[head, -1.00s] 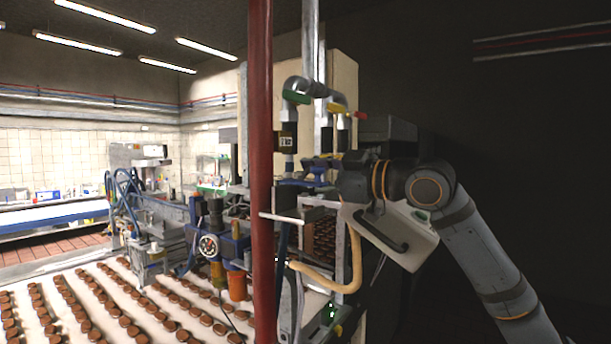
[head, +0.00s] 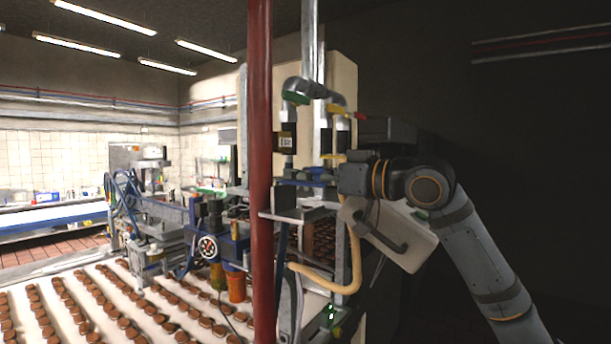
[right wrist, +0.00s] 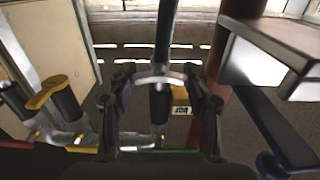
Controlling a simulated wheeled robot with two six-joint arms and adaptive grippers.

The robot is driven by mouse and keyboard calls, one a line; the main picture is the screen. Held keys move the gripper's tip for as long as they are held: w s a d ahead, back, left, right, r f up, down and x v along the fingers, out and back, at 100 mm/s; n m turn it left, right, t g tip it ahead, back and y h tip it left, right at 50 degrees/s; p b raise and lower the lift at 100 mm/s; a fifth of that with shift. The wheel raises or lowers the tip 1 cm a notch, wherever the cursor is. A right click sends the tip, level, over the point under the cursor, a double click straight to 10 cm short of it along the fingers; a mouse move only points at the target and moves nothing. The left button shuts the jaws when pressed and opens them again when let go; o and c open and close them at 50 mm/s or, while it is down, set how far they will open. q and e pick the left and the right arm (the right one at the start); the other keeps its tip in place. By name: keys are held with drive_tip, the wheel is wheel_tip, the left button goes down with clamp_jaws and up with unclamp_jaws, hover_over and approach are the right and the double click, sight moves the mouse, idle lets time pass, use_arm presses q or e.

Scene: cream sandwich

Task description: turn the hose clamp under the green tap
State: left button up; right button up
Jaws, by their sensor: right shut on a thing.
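The green tap (head: 296,98) sits on the bent grey pipe at the upper middle of the head view. A dark hose with a yellow label (head: 287,142) hangs below it. In the right wrist view the hose clamp (right wrist: 160,79) is a silver band around this hose (right wrist: 163,35). My right gripper (right wrist: 160,82) has one finger on each side and is shut on the clamp. In the head view the right gripper (head: 294,174) reaches in from the right, its tips at the hose; the clamp is hard to make out there. My left gripper is not in view.
A red upright pipe (head: 260,240) stands close left of the gripper. A metal plate (head: 293,214) lies just below. A yellow tap (right wrist: 46,91) and a second hose are beside the held one. A cream hose (head: 330,285) loops below. Rows of biscuits cover the belt (head: 70,305).

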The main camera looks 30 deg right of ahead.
sight(296, 122)
drive_tip(key=shift+f, duration=0.1)
idle(0.3)
drive_tip(key=o, duration=0.9)
wheel_tip(296, 122, up, 10)
drive_tip(key=shift+a+f, duration=0.1)
drive_tip(key=shift+f, duration=0.15)
drive_tip(key=shift+s+r, duration=0.1)
drive_tip(key=shift+r, duration=0.2)
